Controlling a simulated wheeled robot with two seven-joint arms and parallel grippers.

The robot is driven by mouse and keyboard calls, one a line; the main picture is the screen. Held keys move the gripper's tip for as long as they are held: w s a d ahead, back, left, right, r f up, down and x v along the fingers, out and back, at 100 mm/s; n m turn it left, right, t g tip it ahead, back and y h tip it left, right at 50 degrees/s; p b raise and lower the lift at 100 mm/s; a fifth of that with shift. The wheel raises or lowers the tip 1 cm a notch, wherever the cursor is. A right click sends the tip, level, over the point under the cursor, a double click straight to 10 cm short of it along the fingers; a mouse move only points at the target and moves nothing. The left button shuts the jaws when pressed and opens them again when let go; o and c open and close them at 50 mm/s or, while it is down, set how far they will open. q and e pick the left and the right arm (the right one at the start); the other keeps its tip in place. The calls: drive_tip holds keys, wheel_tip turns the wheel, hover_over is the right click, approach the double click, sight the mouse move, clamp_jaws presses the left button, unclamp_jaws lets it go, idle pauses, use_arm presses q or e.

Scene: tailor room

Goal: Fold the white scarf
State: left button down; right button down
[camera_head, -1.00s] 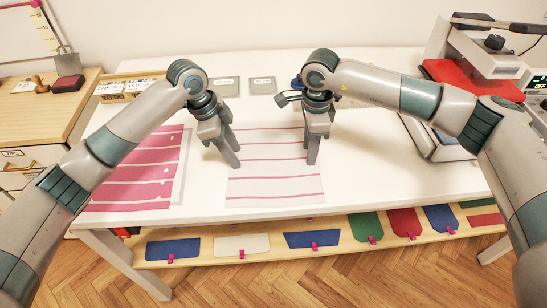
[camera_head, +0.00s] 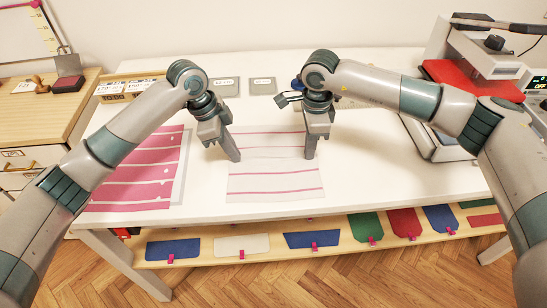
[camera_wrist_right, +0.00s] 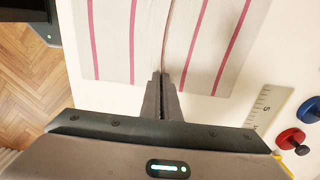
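The white scarf (camera_head: 275,182) with thin pink stripes lies on the white table between my two grippers. A crease runs across its middle, level with the fingertips. My left gripper (camera_head: 235,157) is shut at the left edge of this crease, pinching the scarf. My right gripper (camera_head: 310,155) is shut on the right edge of the crease. In the right wrist view, the fingers (camera_wrist_right: 162,80) are together at the scarf's edge, and the crease of the scarf (camera_wrist_right: 200,45) runs away from the fingertips. The cloth between the left fingertips is too small to make out.
A pink striped cloth (camera_head: 140,185) lies left of the scarf. Grey tags (camera_head: 262,86) lie behind. A press with a red pad (camera_head: 470,82) stands at the back right. A ruler (camera_wrist_right: 268,108) lies near the right gripper. The white table (camera_head: 400,190) is clear right of the scarf.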

use_arm(q)
drive_tip(key=shift+r, duration=0.1)
